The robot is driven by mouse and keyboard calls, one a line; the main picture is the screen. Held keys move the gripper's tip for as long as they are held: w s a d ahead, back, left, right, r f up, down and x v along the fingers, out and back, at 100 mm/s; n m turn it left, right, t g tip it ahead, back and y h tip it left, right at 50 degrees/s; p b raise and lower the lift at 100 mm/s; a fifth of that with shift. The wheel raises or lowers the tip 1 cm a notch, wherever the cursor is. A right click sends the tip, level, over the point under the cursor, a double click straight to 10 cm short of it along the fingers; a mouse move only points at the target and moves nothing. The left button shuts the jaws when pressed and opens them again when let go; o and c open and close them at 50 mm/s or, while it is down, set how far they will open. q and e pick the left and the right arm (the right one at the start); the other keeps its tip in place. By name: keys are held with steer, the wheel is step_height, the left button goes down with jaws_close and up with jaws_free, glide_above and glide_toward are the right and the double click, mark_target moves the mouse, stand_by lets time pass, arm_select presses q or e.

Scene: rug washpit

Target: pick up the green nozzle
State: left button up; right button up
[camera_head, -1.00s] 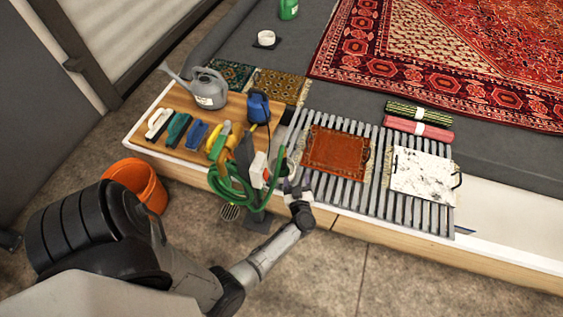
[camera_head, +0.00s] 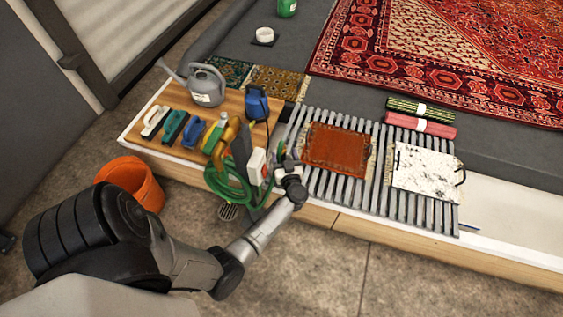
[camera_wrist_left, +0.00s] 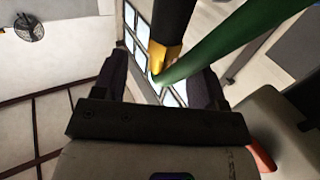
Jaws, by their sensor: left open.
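A coiled green hose (camera_head: 228,188) hangs at the near edge of the wooden board, beside a grey upright plate. My left gripper (camera_head: 280,154) is just right of it, by a white box (camera_head: 257,166), with a bit of green at its fingers. In the left wrist view my open jaws (camera_wrist_left: 160,82) point upward. A long green tube-like part (camera_wrist_left: 225,45) slants down from upper right, its end seen between the fingers beside a black and yellow piece (camera_wrist_left: 170,40). I cannot tell whether this green part is the nozzle or hose, or whether it touches the fingers.
The board (camera_head: 152,145) holds a grey watering can (camera_head: 206,88), several brushes and a blue tool (camera_head: 256,104). A slatted rack (camera_head: 332,190) with a brown mat (camera_head: 337,148) lies to the right.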

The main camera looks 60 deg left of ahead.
mark_target(282, 151)
arm_select(q)
steer(key=shift+a+f+b, duration=0.2)
steer(key=shift+a+b, duration=0.05)
steer(key=shift+b, duration=0.05)
steer(key=b+x, duration=0.1)
steer(key=x, duration=0.1)
steer(key=b+x, duration=0.1)
steer(key=b, duration=0.1)
steer(key=shift+a+f, duration=0.2)
steer(key=shift+a, duration=0.2)
steer(key=shift+w+a+r, duration=0.1)
steer(key=shift+w+a, duration=0.15)
steer(key=shift+a, duration=0.2)
steer(key=shift+d, duration=0.1)
steer(key=c, duration=0.9)
steer(key=shift+c, duration=0.6)
steer(key=shift+r, duration=0.15)
